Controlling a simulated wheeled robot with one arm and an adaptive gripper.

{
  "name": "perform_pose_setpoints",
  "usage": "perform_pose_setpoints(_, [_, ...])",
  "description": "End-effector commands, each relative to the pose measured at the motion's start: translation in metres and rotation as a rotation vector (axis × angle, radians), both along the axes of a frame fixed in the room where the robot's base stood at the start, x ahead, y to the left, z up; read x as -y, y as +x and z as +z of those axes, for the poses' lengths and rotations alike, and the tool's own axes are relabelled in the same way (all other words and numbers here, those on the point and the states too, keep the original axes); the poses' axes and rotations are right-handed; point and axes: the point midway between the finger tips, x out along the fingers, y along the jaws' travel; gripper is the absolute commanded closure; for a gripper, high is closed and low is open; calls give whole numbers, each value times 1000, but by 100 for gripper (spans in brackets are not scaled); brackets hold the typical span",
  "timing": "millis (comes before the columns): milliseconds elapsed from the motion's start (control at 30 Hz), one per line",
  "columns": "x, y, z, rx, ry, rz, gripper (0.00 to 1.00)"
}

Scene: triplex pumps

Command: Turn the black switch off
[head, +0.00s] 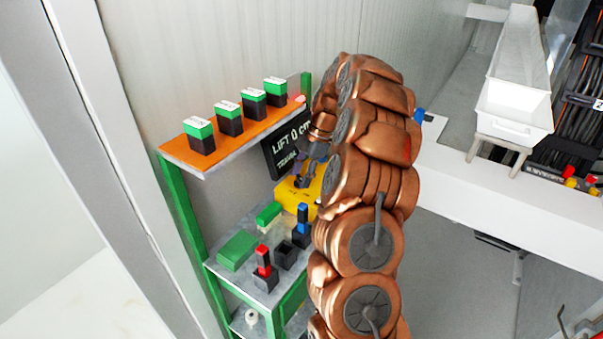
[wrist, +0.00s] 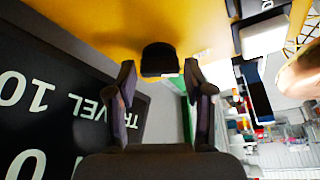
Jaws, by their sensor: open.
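A dark block (wrist: 160,60), likely the black switch, stands out from a yellow surface in the wrist view. It lies just beyond and between my fingertips, with no clear contact. My gripper (wrist: 158,78) is open and empty, one finger on each side of the block's line. In the head view my gripper (head: 312,172) is over the yellow box (head: 298,196) on the green-framed stand. My copper-coloured arm covers the right part of that box, and the black switch cannot be made out there.
A black display (head: 286,145) stands close behind my gripper; it also fills the left of the wrist view (wrist: 60,125). An orange shelf (head: 185,155) holds several green-and-black blocks. Below are a red-handled switch (head: 263,262), a blue-handled switch (head: 302,220) and a green block (head: 237,249).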

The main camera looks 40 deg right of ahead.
Motion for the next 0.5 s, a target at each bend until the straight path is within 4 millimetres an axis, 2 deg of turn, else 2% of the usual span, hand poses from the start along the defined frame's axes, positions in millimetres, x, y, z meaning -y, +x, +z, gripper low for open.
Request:
perform_pose_setpoints(233, [0,0,0,0,0,0,49])
perform_pose_setpoints(500, [0,0,0,0,0,0,77])
